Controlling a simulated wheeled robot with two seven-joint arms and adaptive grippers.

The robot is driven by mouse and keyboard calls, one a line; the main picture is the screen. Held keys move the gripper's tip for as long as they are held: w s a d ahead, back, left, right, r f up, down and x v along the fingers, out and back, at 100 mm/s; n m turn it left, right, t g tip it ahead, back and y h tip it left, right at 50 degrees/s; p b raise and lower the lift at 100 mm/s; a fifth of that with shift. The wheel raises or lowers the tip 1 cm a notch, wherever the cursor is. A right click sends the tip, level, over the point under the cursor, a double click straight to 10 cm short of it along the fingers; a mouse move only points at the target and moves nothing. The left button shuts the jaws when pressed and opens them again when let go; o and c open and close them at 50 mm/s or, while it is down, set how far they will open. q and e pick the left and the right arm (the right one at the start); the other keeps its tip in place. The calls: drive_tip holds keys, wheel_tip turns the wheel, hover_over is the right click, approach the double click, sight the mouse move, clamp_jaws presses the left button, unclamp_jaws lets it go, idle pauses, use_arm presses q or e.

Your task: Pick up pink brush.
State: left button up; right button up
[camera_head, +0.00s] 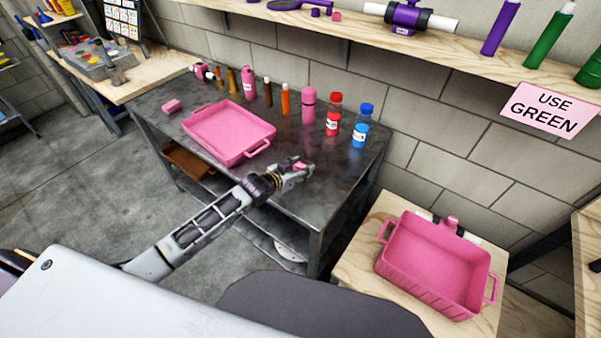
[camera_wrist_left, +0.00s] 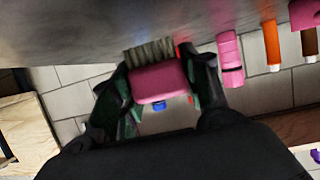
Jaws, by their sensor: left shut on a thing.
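The pink brush (camera_wrist_left: 158,82), with a pink block body and grey bristles, is between the fingers of my left gripper (camera_wrist_left: 160,90) in the left wrist view. The fingers are shut on its pink body. In the head view my left gripper (camera_head: 298,172) is over the front right part of the dark metal table (camera_head: 335,190), and a bit of pink shows between its fingers. The bristles are close to the table surface; I cannot tell whether they touch it. My right gripper is not in view.
A pink tray (camera_head: 228,132) and a small pink block (camera_head: 172,105) are on the table's left. Bottles, including a pink one (camera_head: 308,105), a red one (camera_head: 333,115) and a blue one (camera_head: 361,125), line its back. A pink bin (camera_head: 437,262) is on a wooden table at right.

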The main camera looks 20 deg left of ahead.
sight(301, 166)
use_arm(q)
drive_tip(key=shift+r, duration=3.6)
